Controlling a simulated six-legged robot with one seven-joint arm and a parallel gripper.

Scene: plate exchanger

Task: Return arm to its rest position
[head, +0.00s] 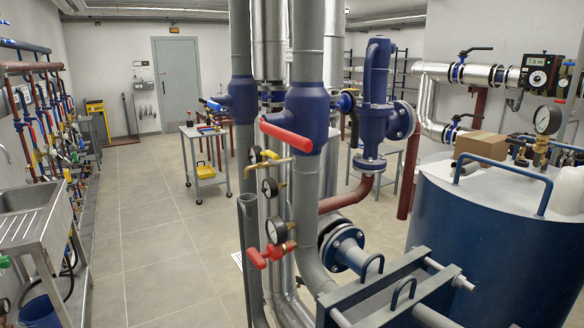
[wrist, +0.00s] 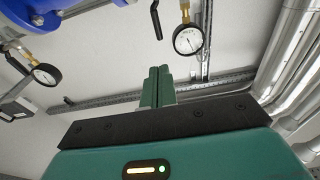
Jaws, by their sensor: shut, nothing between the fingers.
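My gripper (wrist: 158,88) shows in the wrist view, with its two green fingers together in the middle and nothing between them. Its green body and dark crossbar fill the lower part of that view. The fingers point up toward a pale wall or ceiling and a metal rail, apart from the gauges around them. I do not make out my arm or gripper in the head view.
In the wrist view, a gauge (wrist: 188,39) hangs just above right of the fingers, another gauge (wrist: 46,74) is at left, and silver pipes (wrist: 290,60) run at right. In the head view, vertical pipes (head: 307,190) and a blue tank (head: 480,230) stand close; the left floor (head: 150,230) is clear.

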